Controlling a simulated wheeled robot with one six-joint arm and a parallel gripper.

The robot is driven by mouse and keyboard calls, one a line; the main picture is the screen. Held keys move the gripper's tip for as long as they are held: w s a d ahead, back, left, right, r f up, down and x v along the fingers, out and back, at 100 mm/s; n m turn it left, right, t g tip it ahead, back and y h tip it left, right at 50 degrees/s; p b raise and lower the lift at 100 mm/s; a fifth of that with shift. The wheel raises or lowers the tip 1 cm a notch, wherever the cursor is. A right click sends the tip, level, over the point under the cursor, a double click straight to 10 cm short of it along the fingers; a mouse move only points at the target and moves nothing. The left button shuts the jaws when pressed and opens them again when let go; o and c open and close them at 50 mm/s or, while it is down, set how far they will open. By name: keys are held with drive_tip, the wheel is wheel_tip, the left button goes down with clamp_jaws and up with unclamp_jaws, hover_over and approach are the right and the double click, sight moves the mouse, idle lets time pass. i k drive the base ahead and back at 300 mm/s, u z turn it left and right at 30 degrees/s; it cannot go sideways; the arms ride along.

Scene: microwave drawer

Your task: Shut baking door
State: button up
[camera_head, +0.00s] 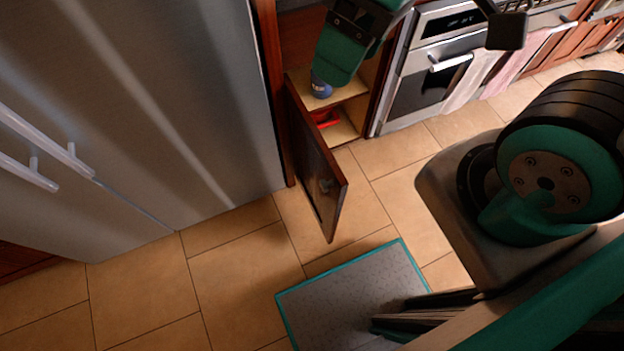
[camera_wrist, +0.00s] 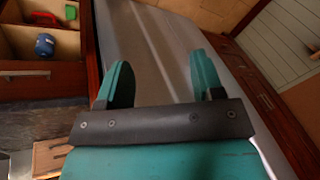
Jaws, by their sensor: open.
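The baking door (camera_head: 316,165), a brown wooden cabinet door with a small handle, stands swung open in the head view. It sticks out from the cabinet (camera_head: 297,45) toward the floor in front of the fridge. Inside the cabinet are shelves, a blue item (camera_head: 321,88) and a red item (camera_head: 325,118). My arm's teal end part hangs over the cabinet opening. In the wrist view my gripper (camera_wrist: 163,78) is open and empty, its two teal fingers apart with a grey surface beyond. The open shelves with the blue item (camera_wrist: 45,44) lie left of the fingers.
A steel fridge (camera_head: 150,120) stands left of the door. An oven (camera_head: 430,70) with hanging towels (camera_head: 475,78) is to the right. A grey mat with a teal border (camera_head: 340,300) lies on the tiled floor. Tiles around the door are clear.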

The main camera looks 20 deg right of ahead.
sight(325, 185)
drive_tip(key=z, duration=0.35)
drive_tip(key=k, duration=0.85)
drive_tip(key=u, duration=0.9)
